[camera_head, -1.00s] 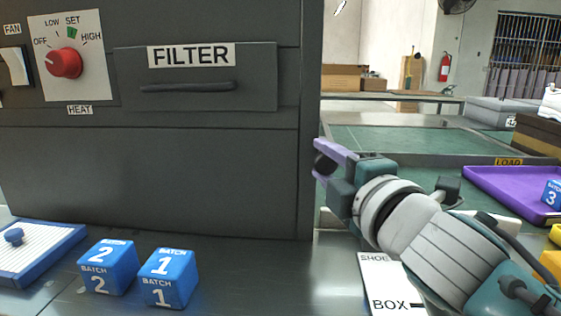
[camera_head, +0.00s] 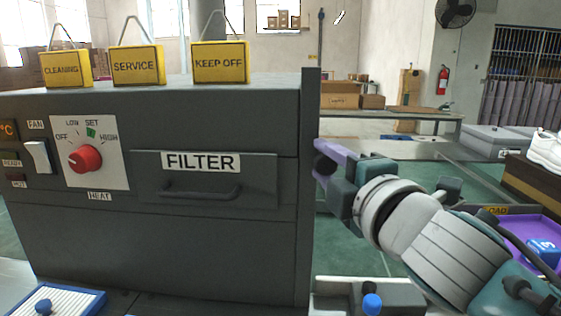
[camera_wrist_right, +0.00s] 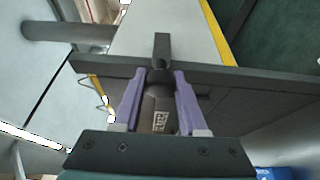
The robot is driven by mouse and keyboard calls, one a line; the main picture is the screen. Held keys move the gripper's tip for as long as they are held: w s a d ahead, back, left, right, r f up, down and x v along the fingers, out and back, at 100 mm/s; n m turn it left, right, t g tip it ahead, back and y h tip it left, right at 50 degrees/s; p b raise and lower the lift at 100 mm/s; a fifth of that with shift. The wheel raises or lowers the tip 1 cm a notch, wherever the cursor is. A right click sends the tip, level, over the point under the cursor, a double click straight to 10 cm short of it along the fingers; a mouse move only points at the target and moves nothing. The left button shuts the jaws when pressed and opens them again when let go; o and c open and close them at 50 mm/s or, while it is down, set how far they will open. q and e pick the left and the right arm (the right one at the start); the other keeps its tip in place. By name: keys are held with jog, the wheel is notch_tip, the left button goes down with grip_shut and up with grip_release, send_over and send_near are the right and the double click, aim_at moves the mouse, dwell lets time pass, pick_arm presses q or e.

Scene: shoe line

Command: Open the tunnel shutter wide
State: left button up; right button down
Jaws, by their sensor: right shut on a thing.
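The grey heating tunnel (camera_head: 100,215) fills the left of the head view. A dark upright panel (camera_head: 310,110), apparently the shutter, stands edge-on at its right end, its top above the roof. My right gripper (camera_head: 320,162) is at this panel's right side, its purple fingers around a dark knob (camera_wrist_right: 160,78). In the right wrist view the fingers are shut on that knob, in front of a long dark bar (camera_wrist_right: 235,77). A dark cylinder with a small label (camera_wrist_right: 156,112) shows between the fingers. The tunnel opening is hidden. My left gripper is out of view.
Yellow signs, including a KEEP OFF sign (camera_head: 221,62), stand on the roof. A FILTER drawer (camera_head: 250,180) and a red heat knob (camera_head: 84,158) face me. A purple tray (camera_head: 530,232) with a blue cube lies at the right. A blue-topped knob (camera_head: 372,304) is at the bottom.

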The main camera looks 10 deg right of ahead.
jog(key=shift+c, duration=2.4)
grip_release()
jog(key=shift+s, duration=0.1)
jog(key=s+d, duration=0.1)
jog(key=s, duration=0.8)
jog(key=shift+s, duration=0.35)
jog(key=shift+d+p, duration=0.15)
jog(key=shift+p, duration=0.15)
